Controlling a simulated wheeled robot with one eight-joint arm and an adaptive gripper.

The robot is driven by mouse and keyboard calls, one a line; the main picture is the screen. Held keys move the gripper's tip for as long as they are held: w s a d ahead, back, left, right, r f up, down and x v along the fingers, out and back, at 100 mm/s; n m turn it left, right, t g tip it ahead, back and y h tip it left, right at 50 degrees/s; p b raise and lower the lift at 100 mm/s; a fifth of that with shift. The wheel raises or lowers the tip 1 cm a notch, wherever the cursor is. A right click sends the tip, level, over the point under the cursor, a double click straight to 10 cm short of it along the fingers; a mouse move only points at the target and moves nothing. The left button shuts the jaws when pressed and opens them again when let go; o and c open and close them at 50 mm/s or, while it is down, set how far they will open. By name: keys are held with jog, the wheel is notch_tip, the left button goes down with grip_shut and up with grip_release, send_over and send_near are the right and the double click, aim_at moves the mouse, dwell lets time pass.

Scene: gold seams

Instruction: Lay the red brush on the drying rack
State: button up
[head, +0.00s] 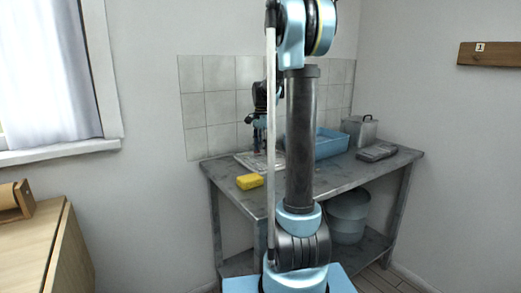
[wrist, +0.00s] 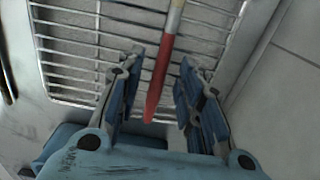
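The red brush (wrist: 160,78) shows in the wrist view, with a red tapered handle and a pale, yellowish section running out at the top edge. It is over the wire drying rack (wrist: 70,57) and appears to lie on it, though exact contact cannot be told. My gripper (wrist: 159,72) is open, with one finger on each side of the handle and a gap on both sides. In the head view, my gripper (head: 262,140) is low over the rack (head: 246,159) on the metal table. The brush cannot be made out there, and my arm hides part of the rack.
A yellow sponge (head: 249,181) lies at the front edge of the metal table (head: 340,180). A blue tub (head: 333,145) stands right of the rack, with a grey canister (head: 361,130) and a flat grey item (head: 376,152) beyond. A tiled wall (head: 220,75) rises behind.

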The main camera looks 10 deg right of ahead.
notch_tip(320, 180, up, 12)
dwell(0.6)
jog(key=shift+s, duration=0.15)
